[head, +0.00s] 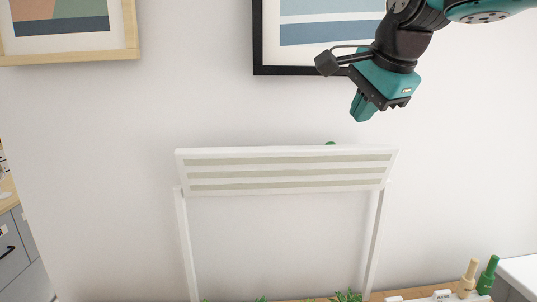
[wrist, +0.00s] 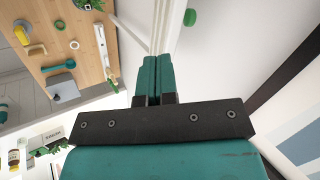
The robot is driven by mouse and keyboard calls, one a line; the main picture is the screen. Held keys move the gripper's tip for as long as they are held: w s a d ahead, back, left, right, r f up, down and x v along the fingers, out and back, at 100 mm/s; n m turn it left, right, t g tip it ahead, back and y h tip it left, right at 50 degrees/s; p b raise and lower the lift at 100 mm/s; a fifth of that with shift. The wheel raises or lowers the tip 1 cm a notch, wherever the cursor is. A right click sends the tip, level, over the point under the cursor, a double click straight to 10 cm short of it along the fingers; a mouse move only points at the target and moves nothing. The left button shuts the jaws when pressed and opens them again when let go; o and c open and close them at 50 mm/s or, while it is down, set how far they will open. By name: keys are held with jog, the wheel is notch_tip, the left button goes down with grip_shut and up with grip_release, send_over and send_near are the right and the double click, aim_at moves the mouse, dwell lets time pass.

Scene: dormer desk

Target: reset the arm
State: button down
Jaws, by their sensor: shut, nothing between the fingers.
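My gripper (head: 364,107) is in the upper right of the head view, raised in front of the white wall and pointing down. It is above and to the right of a white stand's striped panel, apart from it in the picture. In the wrist view its two teal fingers (wrist: 153,62) are together with nothing between them.
The white stand with the striped panel (head: 285,171) rises from the desk. A black-framed picture (head: 262,40) hangs behind my arm. The wooden desk (wrist: 92,62) holds several small items.

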jog(key=s+a+f+n+g+y, duration=0.1)
jog(key=s+a+f+n+g, duration=0.1)
jog(key=s+f+n, duration=0.8)
jog(key=s+a+f+n+g+y, duration=0.2)
jog(key=s+a+f+n+g, duration=0.1)
jog(key=s+f+n, duration=0.7)
jog(key=s+n+g, duration=0.1)
jog(key=s, duration=0.3)
jog(key=shift+s+g, duration=0.3)
